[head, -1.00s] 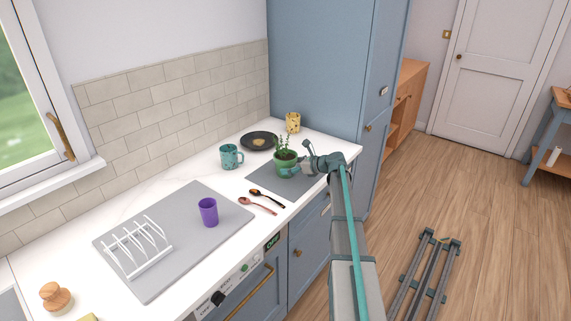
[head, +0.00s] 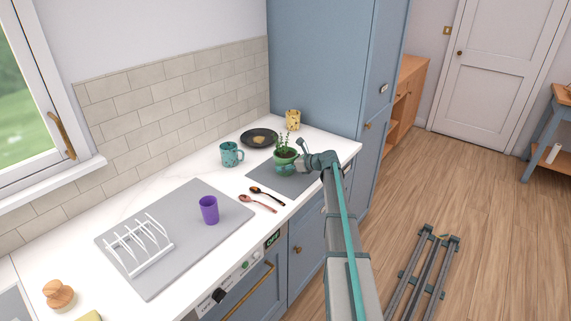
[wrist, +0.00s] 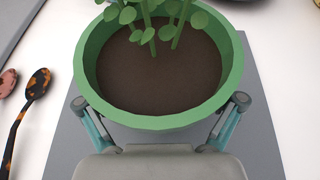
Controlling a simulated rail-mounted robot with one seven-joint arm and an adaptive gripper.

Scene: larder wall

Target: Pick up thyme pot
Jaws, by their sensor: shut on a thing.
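The thyme pot (head: 285,158) is a green pot with dark soil and leafy stems, above the grey mat on the counter near the tall blue cupboard. In the wrist view the pot (wrist: 160,118) fills the upper middle, with its rim and soil seen from above. My gripper (head: 300,160) reaches it from the right. In the wrist view my gripper (wrist: 162,122) has a finger on each side of the pot and is shut on it. The pot looks upright. Its base is hidden in the wrist view, and I cannot tell how far it is from the mat.
A teal mug (head: 231,154), a dark plate (head: 259,138) and a yellow patterned cup (head: 293,120) stand behind the pot. Two spoons (head: 262,198) lie left of the grey mat (head: 292,184). A purple cup (head: 208,209) and white rack (head: 140,246) stand further left.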

